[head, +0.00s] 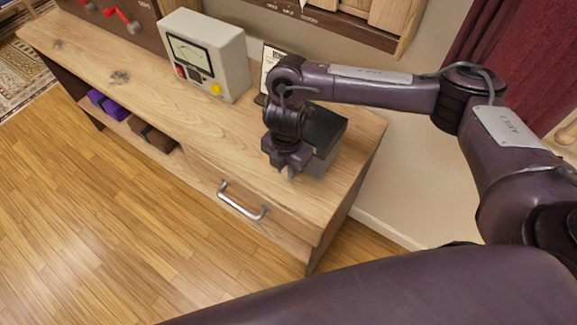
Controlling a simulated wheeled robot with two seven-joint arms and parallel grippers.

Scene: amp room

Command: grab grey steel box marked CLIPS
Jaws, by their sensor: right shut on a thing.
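A grey box with a dark top (326,132) stands at the right end of the wooden bench. Its marking cannot be read from here. My right gripper (290,168) points down at the box's near left side and is shut on the box. The wrist hides the box's left part, and the fingertips show just below it. My left gripper is not in view.
The wooden bench (150,85) has a drawer with a metal handle (243,203). A meter box (205,55) with red and yellow buttons stands behind, to the left. A framed card (268,62) leans at the wall. Purple and brown items sit on the lower shelf. The wood floor in front is clear.

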